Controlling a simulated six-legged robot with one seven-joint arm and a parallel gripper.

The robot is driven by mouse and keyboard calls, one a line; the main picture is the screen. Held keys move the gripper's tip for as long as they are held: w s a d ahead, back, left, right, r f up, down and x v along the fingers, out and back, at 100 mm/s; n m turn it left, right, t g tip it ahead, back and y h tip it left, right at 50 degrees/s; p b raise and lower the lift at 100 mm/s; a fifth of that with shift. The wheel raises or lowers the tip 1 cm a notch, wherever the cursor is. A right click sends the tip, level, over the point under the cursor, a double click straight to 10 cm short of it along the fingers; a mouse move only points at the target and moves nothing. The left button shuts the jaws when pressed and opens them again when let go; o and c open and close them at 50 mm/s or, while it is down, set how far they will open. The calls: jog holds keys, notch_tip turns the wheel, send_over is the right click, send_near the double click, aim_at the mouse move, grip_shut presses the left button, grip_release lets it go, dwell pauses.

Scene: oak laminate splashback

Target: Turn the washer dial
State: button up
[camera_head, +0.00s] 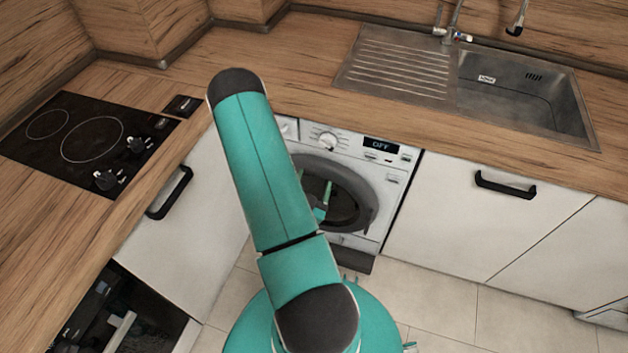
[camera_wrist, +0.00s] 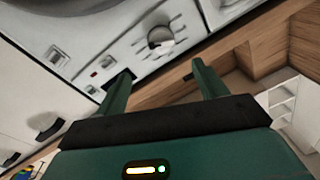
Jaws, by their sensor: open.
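The washer (camera_head: 345,155) is white and built in under the wooden counter. Its round dial (camera_head: 328,140) sits on the panel, left of a display (camera_head: 380,145) that reads OFF. In the wrist view the pale dial (camera_wrist: 160,40) shows with tick marks around it. My gripper (camera_wrist: 161,69) is open, its two green fingers spread apart. The dial appears between the line of the fingers, just beyond their tips, and nothing is held. I see no contact with the dial.
The washer's round door (camera_head: 365,205) is below the panel. A cooktop (camera_head: 88,142) lies on the left counter and a metal sink (camera_head: 515,90) on the right. Cabinet handles (camera_head: 505,185) stick out beside the washer. Tiled floor (camera_head: 435,300) is clear at the right front.

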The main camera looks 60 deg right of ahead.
aim_at(324, 147)
jog(key=w+d+m+g, duration=0.1)
jog(key=d+m, duration=0.2)
jog(key=d, duration=0.1)
jog(key=w+d+m+g, duration=0.1)
jog(key=d+m, duration=0.2)
jog(key=d, duration=0.2)
jog(key=w+d+r+m+g, duration=0.1)
jog(key=d+m, duration=0.2)
jog(key=d, duration=0.1)
jog(key=shift+w+d, duration=0.2)
jog(key=shift+c, duration=0.4)
jog(key=c, duration=0.9)
